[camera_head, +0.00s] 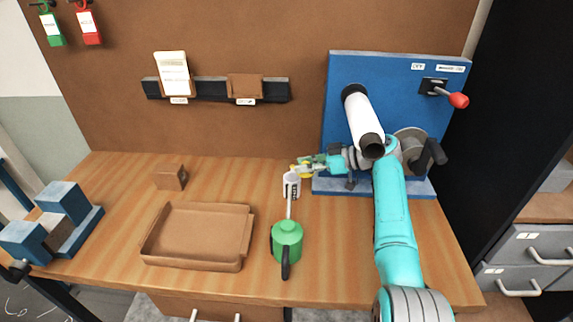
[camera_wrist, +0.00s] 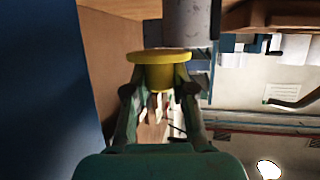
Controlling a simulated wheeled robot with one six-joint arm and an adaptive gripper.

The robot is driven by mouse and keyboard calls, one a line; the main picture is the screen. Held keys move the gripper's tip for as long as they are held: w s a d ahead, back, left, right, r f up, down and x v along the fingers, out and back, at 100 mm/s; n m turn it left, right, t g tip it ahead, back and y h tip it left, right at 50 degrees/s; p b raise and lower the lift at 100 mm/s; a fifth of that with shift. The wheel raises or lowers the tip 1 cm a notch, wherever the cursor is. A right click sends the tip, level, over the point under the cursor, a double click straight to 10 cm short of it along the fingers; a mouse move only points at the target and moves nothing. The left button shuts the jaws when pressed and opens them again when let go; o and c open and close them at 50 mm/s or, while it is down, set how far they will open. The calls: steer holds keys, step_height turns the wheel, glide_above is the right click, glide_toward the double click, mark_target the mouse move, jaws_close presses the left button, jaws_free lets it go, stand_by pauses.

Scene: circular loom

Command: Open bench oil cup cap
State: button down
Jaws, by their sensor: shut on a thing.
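A yellow flanged cap (camera_wrist: 160,72) sits between the two fingers of my gripper (camera_wrist: 160,90) in the wrist view, and the fingers are closed on its narrower part. In the head view my gripper (camera_head: 305,168) reaches left from the arm, with a bit of yellow at its tips. A white cup with dark lettering (camera_head: 291,186) stands on the bench just below the fingertips. A grey cylinder (camera_wrist: 188,22) lies close beyond the cap in the wrist view; I cannot tell whether it is the cup or whether it touches the cap.
A green oil can (camera_head: 287,238) with a thin spout stands in front of the cup. A brown tray (camera_head: 150,248) and a small brown block (camera_head: 170,178) are to the left. A blue panel (camera_head: 393,75) with a white roller (camera_head: 362,115) and a red-knobbed lever (camera_head: 457,100) stands behind my arm.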

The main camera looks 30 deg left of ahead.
stand_by(0.6)
steer(key=c, duration=0.9)
jaws_free()
steer(key=shift+c, duration=0.2)
